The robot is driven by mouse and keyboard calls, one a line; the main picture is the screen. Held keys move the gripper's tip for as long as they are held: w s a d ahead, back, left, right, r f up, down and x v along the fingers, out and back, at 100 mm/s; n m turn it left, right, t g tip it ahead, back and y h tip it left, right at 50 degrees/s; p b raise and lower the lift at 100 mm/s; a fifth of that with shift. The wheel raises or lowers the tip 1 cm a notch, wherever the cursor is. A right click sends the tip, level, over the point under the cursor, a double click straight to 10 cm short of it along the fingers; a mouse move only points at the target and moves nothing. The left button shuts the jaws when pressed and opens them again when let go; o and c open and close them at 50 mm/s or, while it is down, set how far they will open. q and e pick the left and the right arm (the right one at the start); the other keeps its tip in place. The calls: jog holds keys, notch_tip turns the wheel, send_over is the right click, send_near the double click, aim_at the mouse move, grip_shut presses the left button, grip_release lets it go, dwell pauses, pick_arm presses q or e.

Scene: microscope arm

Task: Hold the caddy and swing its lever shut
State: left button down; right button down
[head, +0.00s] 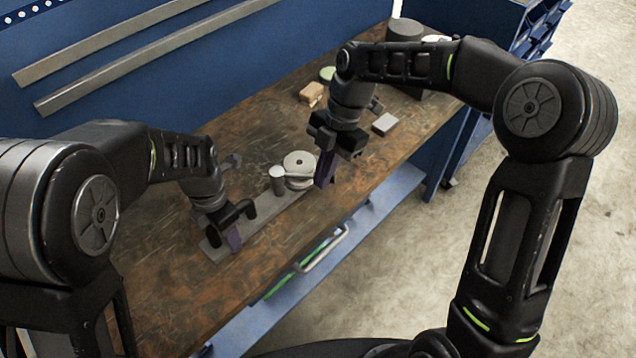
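The caddy is a long grey base bar (263,221) on the wooden bench, running from lower left to upper right. A pale round disc (299,163) and a short grey upright cylinder (277,178) stand on its far part. A light lever-like arm (291,175) runs beside the disc towards the cylinder. My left gripper (234,239) is down at the bar's near-left end, its purple tips over or against it; whether it grips the bar is hidden. My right gripper (325,171) hangs just right of the disc, its purple tips together with nothing visible between them.
A dark cylinder (404,30) stands at the far end. Blue panel behind; the bench's front edge runs close to the caddy.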

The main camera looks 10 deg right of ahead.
jog(key=w, duration=0.1)
jog(key=w+d, duration=0.1)
jog(key=shift+w+d, duration=0.15)
jog(key=shift+w, duration=0.15)
jog(key=shift+n, duration=0.8)
jog(key=shift+w, duration=2.3)
jog(key=shift+s, duration=0.15)
